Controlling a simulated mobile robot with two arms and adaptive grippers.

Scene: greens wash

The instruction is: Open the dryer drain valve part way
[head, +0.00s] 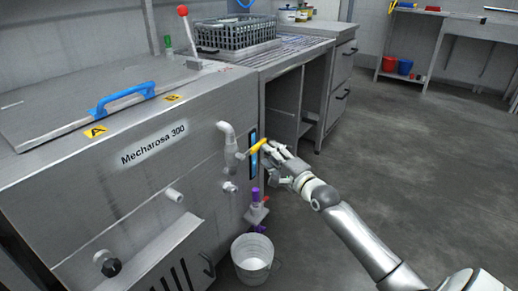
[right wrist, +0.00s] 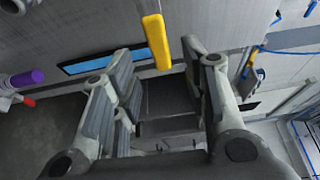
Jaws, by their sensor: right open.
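A yellow lever handle (head: 258,145) sticks out at the right end of the front of the grey dryer marked Mecharosa 300 (head: 90,185), beside a bent grey pipe (head: 227,135). My right gripper (head: 272,153) is at this handle, with its fingers around the handle's outer end. In the right wrist view the yellow handle (right wrist: 157,42) shows between the two open fingers, with a gap on each side. I cannot tell whether a finger touches it. The valve body behind the handle is not clear. My left gripper is not in view.
A purple-handled fitting (head: 256,196) sits lower, above a white bucket (head: 252,258) on the floor. A crate (head: 235,33) stands on the rack behind. The floor at right is clear.

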